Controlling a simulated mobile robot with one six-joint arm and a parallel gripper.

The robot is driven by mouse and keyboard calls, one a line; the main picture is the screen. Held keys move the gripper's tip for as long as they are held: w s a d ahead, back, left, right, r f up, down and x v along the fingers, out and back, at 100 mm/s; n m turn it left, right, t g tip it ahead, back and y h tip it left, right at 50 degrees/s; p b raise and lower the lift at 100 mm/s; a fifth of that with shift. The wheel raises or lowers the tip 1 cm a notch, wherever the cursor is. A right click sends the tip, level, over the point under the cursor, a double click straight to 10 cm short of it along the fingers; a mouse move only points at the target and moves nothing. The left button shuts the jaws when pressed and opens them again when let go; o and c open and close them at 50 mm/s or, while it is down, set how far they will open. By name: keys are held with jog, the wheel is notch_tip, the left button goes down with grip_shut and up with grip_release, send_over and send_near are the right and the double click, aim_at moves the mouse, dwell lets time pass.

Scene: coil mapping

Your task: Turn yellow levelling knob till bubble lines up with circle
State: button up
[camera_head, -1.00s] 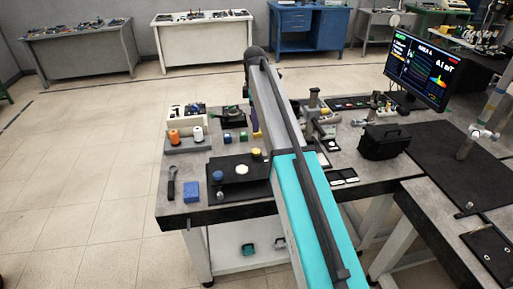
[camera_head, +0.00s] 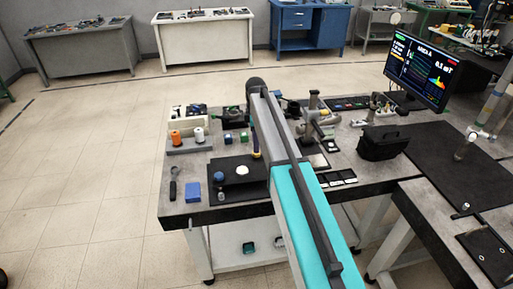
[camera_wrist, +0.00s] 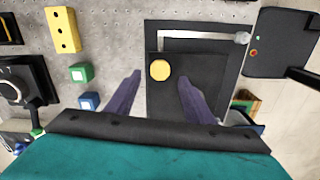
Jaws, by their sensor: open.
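The yellow knob (camera_wrist: 160,70) sits near a corner of a black plate (camera_wrist: 205,75) in the wrist view. In the head view only a small yellow bit (camera_head: 257,156) shows beside my arm. My gripper (camera_wrist: 159,77) is open, with one purple finger on each side of the knob in the wrist view. I cannot tell whether the fingers touch it. In the head view a white round disc (camera_head: 242,170), likely the bubble level, lies on the black plate, with a blue knob (camera_head: 220,176) to its left. The bubble and circle are too small to make out.
Orange (camera_head: 176,138) and white (camera_head: 199,134) spools stand behind the plate. A blue block (camera_head: 193,192) lies at the front left. A black bag (camera_head: 383,143) and a monitor (camera_head: 418,68) are to the right. Small coloured blocks lie left of my gripper in the wrist view.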

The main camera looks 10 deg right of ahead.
jog(key=shift+f+p, duration=0.55)
jog(key=shift+f, duration=1.55)
jog(key=shift+c, duration=0.2)
jog(key=c, duration=1)
